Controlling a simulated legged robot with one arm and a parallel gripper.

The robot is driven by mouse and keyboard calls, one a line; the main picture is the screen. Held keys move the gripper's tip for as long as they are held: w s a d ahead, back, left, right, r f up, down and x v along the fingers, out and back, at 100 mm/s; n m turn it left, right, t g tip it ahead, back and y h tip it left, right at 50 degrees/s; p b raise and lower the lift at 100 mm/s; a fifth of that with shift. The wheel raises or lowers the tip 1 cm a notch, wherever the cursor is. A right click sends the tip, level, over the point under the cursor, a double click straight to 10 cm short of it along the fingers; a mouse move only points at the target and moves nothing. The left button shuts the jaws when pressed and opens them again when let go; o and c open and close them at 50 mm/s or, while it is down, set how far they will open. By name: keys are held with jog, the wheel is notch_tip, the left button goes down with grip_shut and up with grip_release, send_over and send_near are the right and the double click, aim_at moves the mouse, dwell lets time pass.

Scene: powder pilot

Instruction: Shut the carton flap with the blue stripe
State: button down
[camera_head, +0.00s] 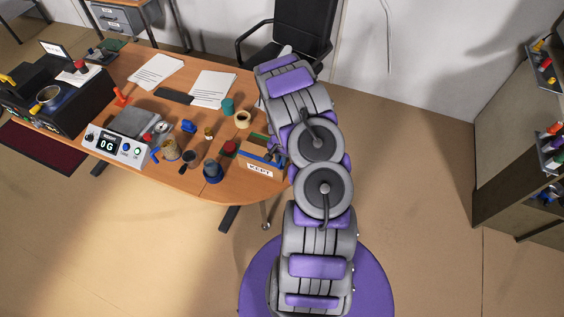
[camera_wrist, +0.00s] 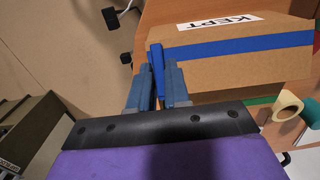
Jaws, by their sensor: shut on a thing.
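The brown carton (camera_head: 243,162) stands at the right end of the desk, with a "KEPT" label on its front. In the wrist view, a wide blue stripe (camera_wrist: 235,46) runs across the carton's cardboard (camera_wrist: 225,74), beside the label. I cannot tell how far the striped flap is folded. My gripper (camera_wrist: 157,85) is at the left end of the stripe. Its fingers are shut on a narrow upright blue piece (camera_wrist: 157,57); whether this piece is part of the flap is unclear. In the head view my arm partly covers the carton's right side.
A dark blue cup (camera_head: 212,172), a tape roll (camera_head: 242,119) and a teal cup (camera_head: 227,106) stand near the carton. A scale (camera_head: 115,147) reading 0 g and several small items are to the left. A black chair (camera_head: 300,30) is behind. The floor in front is clear.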

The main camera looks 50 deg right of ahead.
jog(key=y+b, duration=0.1)
jog(key=d+f+b, duration=0.1)
jog(key=b, duration=0.1)
jog(key=shift+w+d+f+g+y, duration=0.1)
jog(key=shift+w+d+g+y, duration=0.2)
jog(key=shift+g+y, duration=0.1)
jog(key=shift+w+d+f+g+y+b, duration=0.15)
jog(key=shift+g+y+b, duration=0.15)
jog(key=shift+y, duration=0.25)
jog(key=shift+s+d+g+y+b, duration=0.1)
jog(key=shift+g+y+b, duration=0.15)
jog(key=shift+y, duration=0.3)
jog(key=c, duration=1.2)
grip_release()
jog(key=shift+o, duration=0.2)
jog(key=v, duration=1.7)
jog(key=shift+d+p, duration=0.2)
jog(key=shift+p, duration=0.15)
